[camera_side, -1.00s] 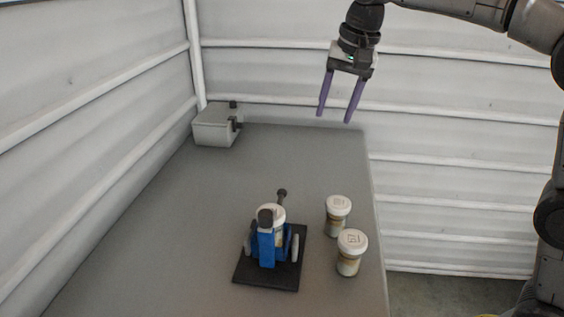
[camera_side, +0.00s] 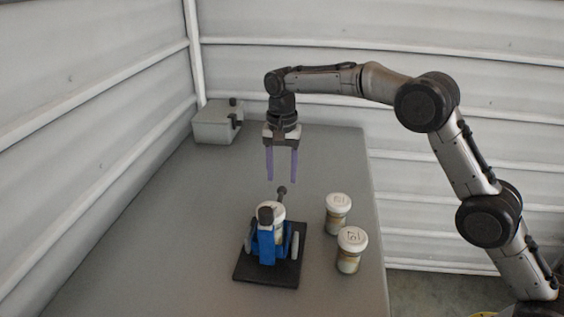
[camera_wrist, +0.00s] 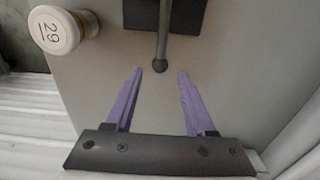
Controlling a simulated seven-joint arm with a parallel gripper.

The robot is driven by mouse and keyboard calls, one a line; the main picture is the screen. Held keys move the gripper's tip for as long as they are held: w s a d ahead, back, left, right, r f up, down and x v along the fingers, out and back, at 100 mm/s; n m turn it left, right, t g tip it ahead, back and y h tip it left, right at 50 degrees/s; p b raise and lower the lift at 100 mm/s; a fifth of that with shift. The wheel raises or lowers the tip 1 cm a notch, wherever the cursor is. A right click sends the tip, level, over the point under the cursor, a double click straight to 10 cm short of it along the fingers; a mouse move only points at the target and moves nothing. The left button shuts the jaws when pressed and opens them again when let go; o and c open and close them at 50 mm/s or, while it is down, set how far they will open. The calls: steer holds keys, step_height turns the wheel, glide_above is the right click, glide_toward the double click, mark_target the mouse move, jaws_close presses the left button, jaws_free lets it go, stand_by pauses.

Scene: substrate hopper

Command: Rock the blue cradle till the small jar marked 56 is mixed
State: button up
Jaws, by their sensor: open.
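The blue cradle (camera_side: 267,248) stands on a black base plate (camera_side: 263,275) on the table. A jar with a white lid (camera_side: 271,209) sits in it, partly hidden by the cradle; its mark cannot be read. A dark handle with a ball end (camera_side: 282,190) sticks out on the far side; in the wrist view the ball (camera_wrist: 160,66) lies between the fingertips in the picture. My gripper (camera_side: 281,180) is open and empty, pointing down above the handle, apart from it. Its purple fingers also show in the wrist view (camera_wrist: 159,72).
Two white-lidded jars stand right of the cradle, one farther (camera_side: 338,214) and one nearer (camera_side: 351,250). A lid in the wrist view (camera_wrist: 54,31) seems to read 29. A grey box (camera_side: 214,126) stands at the back left corner. The table's left side is clear.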

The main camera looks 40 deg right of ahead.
mark_target(282, 187)
steer(key=shift+f, duration=2.85)
steer(key=c, duration=0.7)
